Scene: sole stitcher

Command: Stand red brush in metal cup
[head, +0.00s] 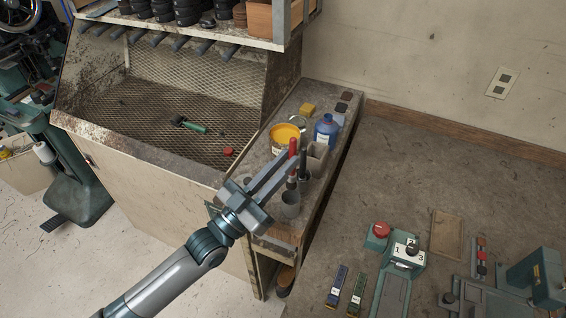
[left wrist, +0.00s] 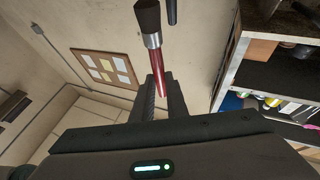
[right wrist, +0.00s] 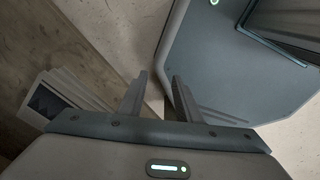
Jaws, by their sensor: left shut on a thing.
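The red brush (head: 293,147) is gripped between the fingers of my left gripper (head: 284,166), roughly upright with its red handle up. In the left wrist view its red handle (left wrist: 159,76), metal ferrule and dark bristles show. A grey metal cup (head: 290,206) stands on the narrow side bench, just below the gripper in the head view. The brush's lower end appears above the cup; whether it is over the opening I cannot tell. My right gripper (right wrist: 158,95) is open and empty in the right wrist view and out of the head view.
Close by on the bench (head: 256,190) are a dark-handled tool (head: 303,160), a yellow tin (head: 285,138), a blue bottle (head: 326,131) and a greyish block-like container (head: 318,153). A mesh-floored booth (head: 180,105) is at left. A worktable with fixtures (head: 410,252) is at right.

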